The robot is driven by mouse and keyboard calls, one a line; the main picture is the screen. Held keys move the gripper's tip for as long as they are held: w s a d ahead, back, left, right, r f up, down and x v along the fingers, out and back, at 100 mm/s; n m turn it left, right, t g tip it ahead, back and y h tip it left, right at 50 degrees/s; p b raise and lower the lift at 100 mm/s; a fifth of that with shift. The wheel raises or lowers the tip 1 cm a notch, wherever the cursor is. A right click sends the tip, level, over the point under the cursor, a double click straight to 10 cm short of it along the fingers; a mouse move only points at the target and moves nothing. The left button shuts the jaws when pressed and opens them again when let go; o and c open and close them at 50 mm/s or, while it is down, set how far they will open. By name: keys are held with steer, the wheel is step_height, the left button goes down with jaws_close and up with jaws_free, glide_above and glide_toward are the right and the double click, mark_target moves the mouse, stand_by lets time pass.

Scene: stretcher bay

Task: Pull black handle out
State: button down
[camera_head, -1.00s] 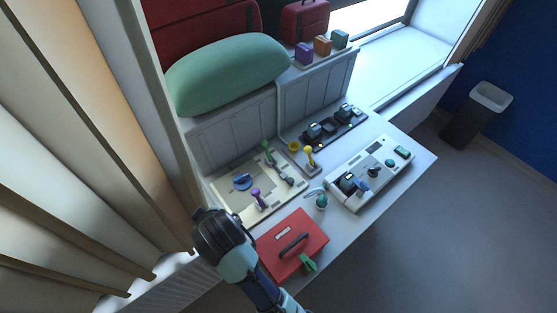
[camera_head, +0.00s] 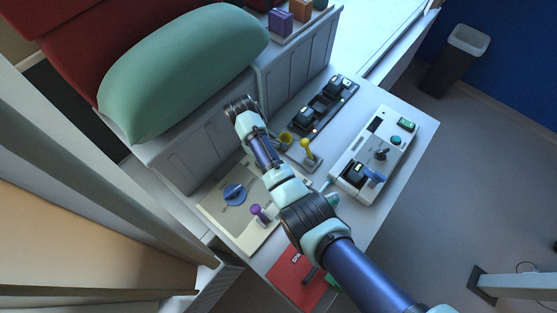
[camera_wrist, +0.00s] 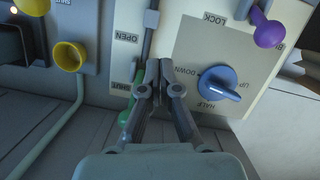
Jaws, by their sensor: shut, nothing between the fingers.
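My gripper (camera_wrist: 158,78) is shut and empty in the wrist view, its fingertips close to a dark grey bar (camera_wrist: 149,28) on the beige panel (camera_wrist: 195,105), between the OPEN and SHUT labels. I cannot tell whether they touch the bar. A green knob (camera_wrist: 128,112) is partly hidden by the left finger. In the head view my arm reaches across the beige panel (camera_head: 218,205) and hides its far side; the fingers do not show. A dark handle (camera_head: 310,275) lies on the red case at the bottom, partly hidden by my arm. Which black handle is meant is unclear.
A blue dial (camera_wrist: 219,88) and purple knob (camera_wrist: 268,30) are beside the fingers. A yellow cup (camera_wrist: 70,55) is at left. The head view shows a yellow lever (camera_head: 308,150), black switch strip (camera_head: 325,103), white console (camera_head: 360,135) and grooved back wall (camera_head: 205,145).

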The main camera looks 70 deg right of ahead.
steer(key=b+x, duration=0.1)
steer(key=x, duration=0.9)
steer(key=s+p, duration=0.2)
steer(key=s, duration=0.1)
steer(key=shift+s+a+r, duration=0.2)
steer(key=shift+s, duration=0.05)
steer(key=shift+s+f, duration=0.1)
steer(key=shift+s, duration=0.1)
steer(key=shift+s+a+r+p, duration=0.1)
steer(key=shift+s+r+p, duration=0.2)
steer(key=shift+p, duration=0.45)
steer(key=s+p, duration=0.1)
steer(key=s+a+p, duration=0.1)
steer(key=s+p, duration=0.1)
steer(key=shift+s+a, duration=0.1)
steer(key=shift+f, duration=0.25)
